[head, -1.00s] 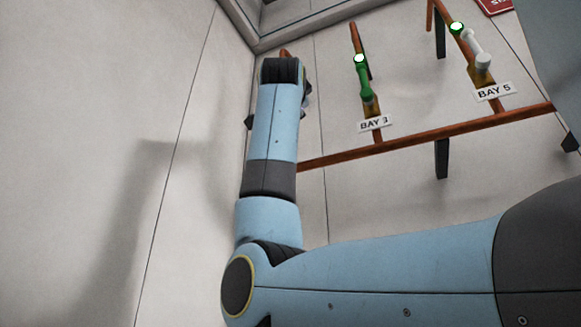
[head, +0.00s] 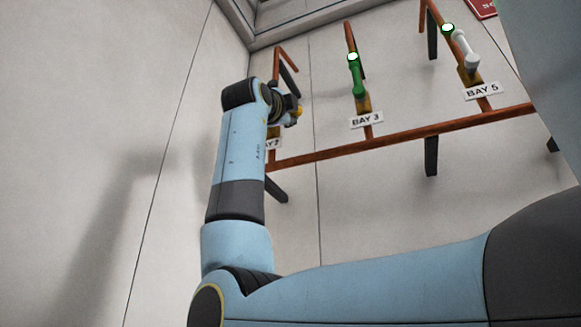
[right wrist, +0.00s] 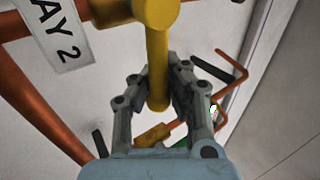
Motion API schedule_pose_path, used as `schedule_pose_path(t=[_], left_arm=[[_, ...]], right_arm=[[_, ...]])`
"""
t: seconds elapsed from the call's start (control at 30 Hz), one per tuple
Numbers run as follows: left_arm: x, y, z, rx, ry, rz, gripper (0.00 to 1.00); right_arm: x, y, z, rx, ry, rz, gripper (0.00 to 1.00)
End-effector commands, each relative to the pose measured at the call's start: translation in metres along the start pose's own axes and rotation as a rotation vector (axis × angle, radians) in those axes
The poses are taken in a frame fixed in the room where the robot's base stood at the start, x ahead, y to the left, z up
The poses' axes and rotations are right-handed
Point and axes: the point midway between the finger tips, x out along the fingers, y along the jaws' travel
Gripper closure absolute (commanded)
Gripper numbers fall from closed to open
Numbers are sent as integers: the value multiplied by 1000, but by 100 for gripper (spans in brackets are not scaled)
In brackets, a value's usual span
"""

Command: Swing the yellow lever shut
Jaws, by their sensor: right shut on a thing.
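The yellow lever (right wrist: 157,60) hangs from a thick yellow hub (right wrist: 155,12) in the right wrist view. My right gripper (right wrist: 159,82) is shut on the lever's bar, with one finger on each side of it. In the head view my right gripper (head: 288,106) is at the left end of the rack, and a small bit of yellow (head: 299,110) shows beside it. My right wrist hides most of the lever there. My left gripper is not in view.
A BAY 2 sign (right wrist: 54,31) is beside the hub. An orange-brown pipe rack (head: 400,140) runs right, with a green lever (head: 356,78) at BAY 3 and a white lever (head: 465,48) at BAY 5. A pale wall (head: 90,130) stands on the left.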

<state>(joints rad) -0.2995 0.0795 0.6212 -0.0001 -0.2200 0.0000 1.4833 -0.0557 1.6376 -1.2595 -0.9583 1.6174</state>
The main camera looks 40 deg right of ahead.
Motion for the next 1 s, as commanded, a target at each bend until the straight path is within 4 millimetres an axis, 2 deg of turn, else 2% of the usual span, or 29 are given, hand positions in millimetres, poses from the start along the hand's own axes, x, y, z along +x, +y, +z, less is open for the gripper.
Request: schedule_pose_path(t=[0.03, 0.33, 0.37, 0.4, 0.57, 0.6, 0.87, 1.0], left_arm=[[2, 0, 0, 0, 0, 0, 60], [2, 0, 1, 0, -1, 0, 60], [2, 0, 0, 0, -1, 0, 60], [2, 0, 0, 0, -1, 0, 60], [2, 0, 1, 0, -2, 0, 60], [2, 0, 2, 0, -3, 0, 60], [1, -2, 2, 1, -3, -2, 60], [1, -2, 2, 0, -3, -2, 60]], right_arm=[[-4, 8, 2, -1, 2, 18, 100], [-4, 8, 1, 0, 2, 17, 100], [-4, 8, 1, 0, 2, 17, 88], [-4, 8, 1, -1, 2, 17, 83], [-3, 7, 2, -1, 1, 16, 62], [-2, 7, 1, -1, 1, 15, 61], [-4, 5, 1, -1, 0, 12, 61], [-20, 5, 3, 1, -3, 12, 61]])
